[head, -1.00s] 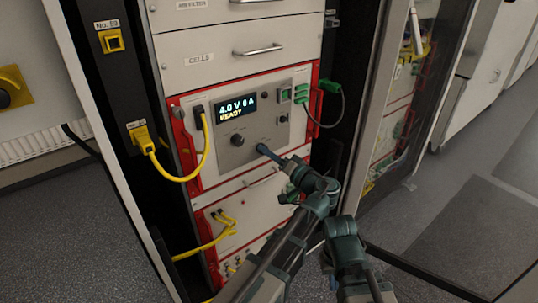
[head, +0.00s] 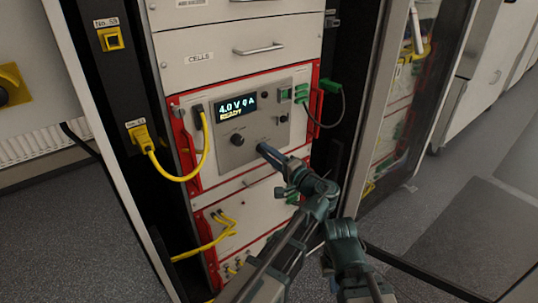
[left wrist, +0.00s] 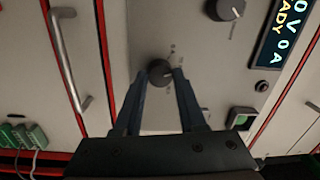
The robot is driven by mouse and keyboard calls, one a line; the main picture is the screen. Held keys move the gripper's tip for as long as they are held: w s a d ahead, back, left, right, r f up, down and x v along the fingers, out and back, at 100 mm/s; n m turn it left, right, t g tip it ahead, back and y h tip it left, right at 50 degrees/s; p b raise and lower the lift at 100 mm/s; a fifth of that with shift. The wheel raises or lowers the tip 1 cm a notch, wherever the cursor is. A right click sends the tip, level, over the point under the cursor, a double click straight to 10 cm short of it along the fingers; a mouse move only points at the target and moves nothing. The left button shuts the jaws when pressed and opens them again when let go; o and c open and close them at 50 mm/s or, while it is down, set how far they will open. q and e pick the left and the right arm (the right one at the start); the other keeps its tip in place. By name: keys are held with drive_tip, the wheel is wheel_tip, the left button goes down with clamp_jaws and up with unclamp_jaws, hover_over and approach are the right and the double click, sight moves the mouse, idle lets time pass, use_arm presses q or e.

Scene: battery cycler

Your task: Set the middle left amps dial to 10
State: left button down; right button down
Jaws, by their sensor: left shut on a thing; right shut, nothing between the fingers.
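The grey middle instrument panel (head: 222,159) carries a lit display (head: 236,104). In the left wrist view the display (left wrist: 284,32) shows "0 V 0 A" and "READY". In the head view it reads 4.0 V, with the amps figure and lower line smeared. My left gripper (head: 262,149) is at the dial right of and below another dark dial (head: 237,139). In the left wrist view my left gripper (left wrist: 160,80) is shut on this black amps dial (left wrist: 160,72), one finger on each side. Its small scale marks are unreadable. My left gripper hides the dial in the head view. My right gripper's fingers do not show.
A yellow cable (head: 205,155) hangs at the panel's left. Green plugs (head: 329,86) with a dark lead are at its right. Red handles (head: 186,155) flank the panel. A drawer handle (head: 259,49) sticks out above. A glass door (head: 400,110) stands open at right.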

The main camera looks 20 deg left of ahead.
idle(0.3)
use_arm(q)
drive_tip(key=shift+c, duration=2.4)
unclamp_jaws()
drive_tip(key=shift+s+d, duration=0.1)
use_arm(e)
drive_tip(key=shift+d, duration=0.1)
